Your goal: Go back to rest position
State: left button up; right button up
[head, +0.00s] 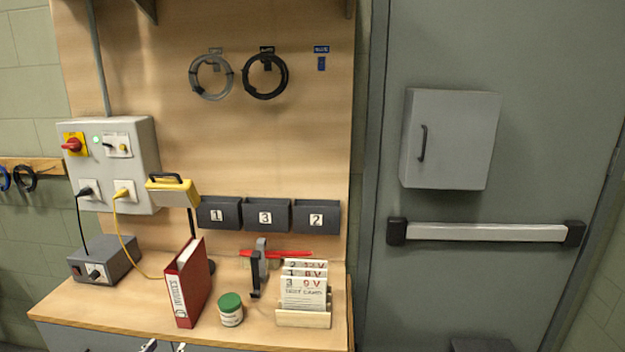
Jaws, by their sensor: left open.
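Only the tips of my left gripper (165,347) show, at the bottom edge of the head view. The two fingertips stand apart in front of the workbench's drawer fronts, and the gripper is open with nothing seen between them. The rest of the left arm is cut off by the frame. My right gripper is not in view.
The workbench (110,306) carries a red binder (188,285), a green-lidded jar (231,310), a card holder (303,318), a black-and-grey upright tool (258,268) and a grey power box (104,262). Numbered bins (265,216) hang behind. A door (460,290) is at right.

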pick_arm(q)
jog(key=s+d+f+g+h, duration=0.1)
jog(key=s+d+g, duration=0.3)
jog(key=d, duration=0.5)
jog(key=s+d+f+g, duration=0.1)
jog(key=s+d+g, duration=0.2)
jog(key=s+d, duration=0.35)
jog(key=s+d+n+g+y, duration=0.1)
jog(key=s+g+y, duration=0.1)
jog(key=s, duration=0.5)
jog(key=shift+d+y, duration=0.15)
jog(key=shift+y, duration=0.35)
